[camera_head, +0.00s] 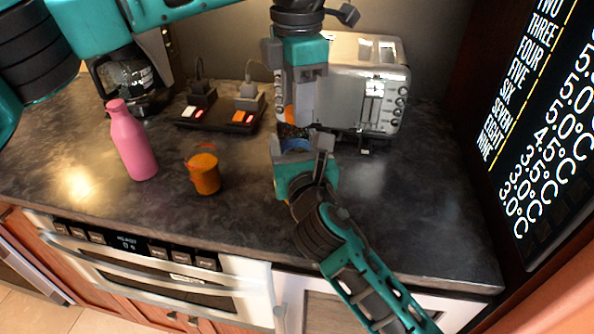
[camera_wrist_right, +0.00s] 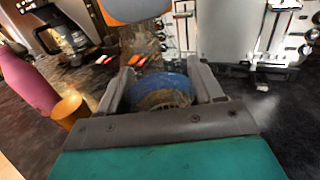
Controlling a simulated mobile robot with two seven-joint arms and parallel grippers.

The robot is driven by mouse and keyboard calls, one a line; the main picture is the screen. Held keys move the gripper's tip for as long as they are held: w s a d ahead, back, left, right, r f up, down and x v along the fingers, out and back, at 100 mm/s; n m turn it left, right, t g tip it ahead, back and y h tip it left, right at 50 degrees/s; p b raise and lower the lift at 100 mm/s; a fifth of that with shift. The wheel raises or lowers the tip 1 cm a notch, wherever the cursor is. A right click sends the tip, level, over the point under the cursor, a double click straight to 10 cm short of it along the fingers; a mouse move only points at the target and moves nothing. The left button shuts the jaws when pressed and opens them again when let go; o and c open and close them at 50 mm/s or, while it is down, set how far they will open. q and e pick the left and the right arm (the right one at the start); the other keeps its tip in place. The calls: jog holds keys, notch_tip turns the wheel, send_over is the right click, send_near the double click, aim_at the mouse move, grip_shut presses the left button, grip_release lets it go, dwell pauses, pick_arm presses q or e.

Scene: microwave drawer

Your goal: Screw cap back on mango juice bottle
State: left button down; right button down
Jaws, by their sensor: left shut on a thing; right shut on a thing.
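My left gripper (camera_head: 300,104) points down from above, in front of the toaster. It is shut on a small orange piece, apparently the cap (camera_head: 289,114), which also shows at the top of the right wrist view (camera_wrist_right: 135,9). My right gripper (camera_head: 305,160) reaches in from the lower right, just below it. It is shut on a round blue and brown-speckled thing, apparently the bottle (camera_wrist_right: 160,87); its blue part shows in the head view (camera_head: 296,144). Most of it is hidden by my fingers. I cannot tell whether cap and bottle touch.
A pink bottle (camera_head: 131,142) and an orange cup (camera_head: 204,173) stand on the dark counter (camera_head: 420,215) to the left. Behind are a coffee maker (camera_head: 128,80), a power strip with plugs (camera_head: 220,116) and a silver toaster (camera_head: 365,85). The counter's right part is clear.

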pick_arm(q)
jog(key=m, duration=0.9)
jog(key=shift+s+m, duration=0.1)
jog(key=shift+m, duration=0.2)
jog(key=m, duration=1)
jog(key=shift+f+m, duration=0.1)
jog(key=shift+m, duration=0.3)
jog(key=c, duration=0.6)
grip_release()
notch_tip(320, 180, up, 12)
jog(key=shift+r, duration=0.1)
